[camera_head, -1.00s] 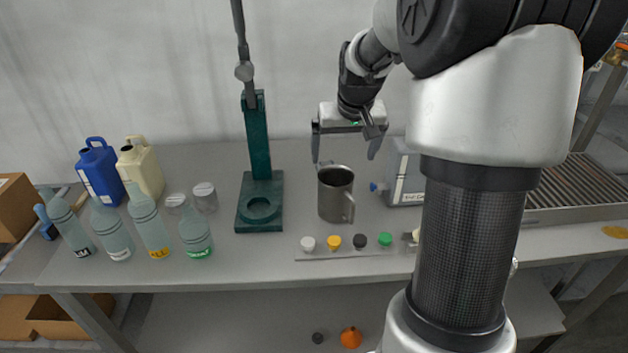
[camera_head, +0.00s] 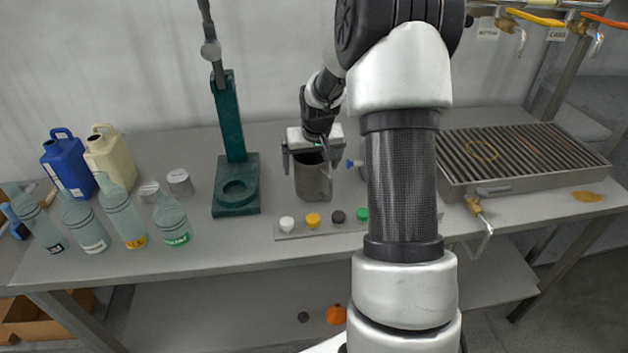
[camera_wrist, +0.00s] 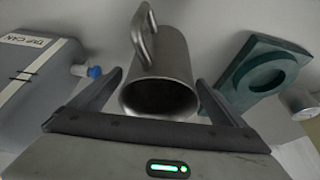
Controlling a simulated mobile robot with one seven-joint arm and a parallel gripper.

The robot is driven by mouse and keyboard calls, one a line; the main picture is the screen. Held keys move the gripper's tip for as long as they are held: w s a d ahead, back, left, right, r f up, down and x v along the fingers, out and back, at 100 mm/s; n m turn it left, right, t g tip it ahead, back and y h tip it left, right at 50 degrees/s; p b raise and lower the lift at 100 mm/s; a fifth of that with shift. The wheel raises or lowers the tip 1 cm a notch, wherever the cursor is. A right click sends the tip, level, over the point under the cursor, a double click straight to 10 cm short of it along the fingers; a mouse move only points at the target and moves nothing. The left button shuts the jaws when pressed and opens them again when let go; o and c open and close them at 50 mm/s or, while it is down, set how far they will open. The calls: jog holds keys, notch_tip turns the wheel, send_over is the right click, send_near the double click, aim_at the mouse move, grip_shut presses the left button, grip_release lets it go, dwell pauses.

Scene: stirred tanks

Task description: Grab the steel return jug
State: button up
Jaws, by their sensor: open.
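The steel return jug (camera_head: 314,182) stands upright on the bench, just right of the green stand. In the wrist view the jug (camera_wrist: 160,62) shows its open dark mouth towards me, with its handle at the upper left. My gripper (camera_head: 308,168) is open and points down over the jug, with its fingers at about rim height. In the wrist view my gripper's fingers (camera_wrist: 158,85) lie one on each side of the jug's mouth, with gaps visible. I cannot tell whether either finger touches it. My arm hides part of the bench to the right.
The green stand (camera_head: 237,168) is left of the jug. A strip with several coloured caps (camera_head: 325,224) lies in front. A grey box with a blue tap (camera_wrist: 40,75) is close beside the jug. Several bottles (camera_head: 125,215) stand left; a slatted drain tray (camera_head: 520,155) is right.

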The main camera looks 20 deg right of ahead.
jog(key=shift+w+f, duration=0.15)
jog(key=shift+f, duration=0.15)
jog(key=shift+c, duration=0.4)
jog(key=c, duration=1.2)
jog(key=shift+o, duration=0.2)
jog(key=shift+r, duration=0.1)
